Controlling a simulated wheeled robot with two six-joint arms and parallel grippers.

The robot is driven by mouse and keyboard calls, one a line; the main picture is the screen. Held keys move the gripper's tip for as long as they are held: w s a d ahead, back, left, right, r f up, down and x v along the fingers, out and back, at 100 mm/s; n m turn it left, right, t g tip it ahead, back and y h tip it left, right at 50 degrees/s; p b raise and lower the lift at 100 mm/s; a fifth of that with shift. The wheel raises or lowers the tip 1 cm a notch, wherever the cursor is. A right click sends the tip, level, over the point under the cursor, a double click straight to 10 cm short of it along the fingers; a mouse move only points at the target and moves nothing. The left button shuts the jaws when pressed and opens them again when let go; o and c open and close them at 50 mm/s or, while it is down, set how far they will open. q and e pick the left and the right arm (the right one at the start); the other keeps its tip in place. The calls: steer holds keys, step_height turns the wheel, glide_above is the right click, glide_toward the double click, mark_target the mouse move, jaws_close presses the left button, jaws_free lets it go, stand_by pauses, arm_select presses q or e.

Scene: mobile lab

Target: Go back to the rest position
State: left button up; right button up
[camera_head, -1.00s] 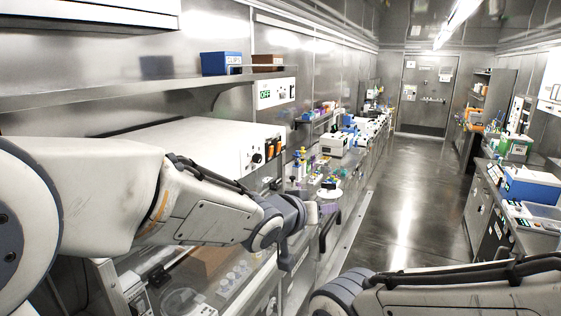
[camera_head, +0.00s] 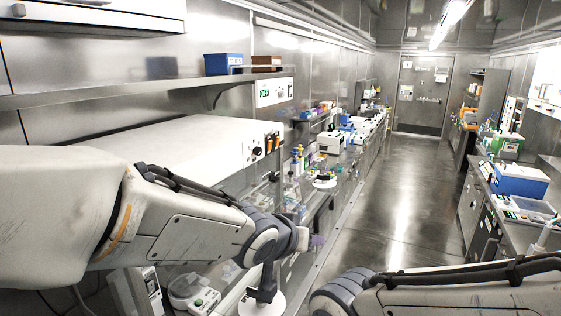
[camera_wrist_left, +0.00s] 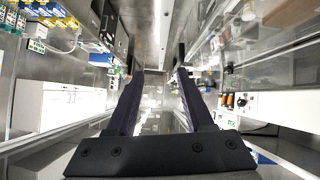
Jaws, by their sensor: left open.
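My left arm (camera_head: 190,225) comes in from the left in the head view and reaches forward over the front of the left bench. Its wrist (camera_head: 262,240) is beside the aisle, and the fingers cannot be made out there. In the left wrist view my left gripper (camera_wrist_left: 158,78) has its two dark fingers apart, with nothing seen between them. My right arm (camera_head: 440,290) lies across the lower right corner of the head view. Its gripper is out of view.
A large white-topped cabinet (camera_head: 170,145) stands behind my left arm, under a metal shelf (camera_head: 120,93) holding a blue box (camera_head: 223,64). A right bench (camera_head: 482,215) carries another blue box (camera_head: 520,181). The aisle floor (camera_head: 400,200) between them is clear up to the door (camera_head: 420,95).

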arm_select(q)
steer(key=s+a+f+m+g+y+b, duration=0.1)
steer(key=s+a+f+g+y, duration=0.2)
steer(key=s, duration=0.6)
steer(key=s+a+f+m+g, duration=0.1)
steer(key=s+a+f+g, duration=0.3)
steer(key=s, duration=0.4)
steer(key=s+a+f+m+g+y+b, duration=0.1)
steer(key=s+a+f+m+g+y, duration=0.15)
steer(key=s+f, duration=0.5)
step_height(320, 180, down, 14)
steer(key=s+n+b, duration=0.1)
steer(key=b, duration=1.4)
steer(key=shift+a+h+b, duration=0.25)
steer(key=shift+h+b, duration=0.1)
steer(key=shift+h, duration=0.1)
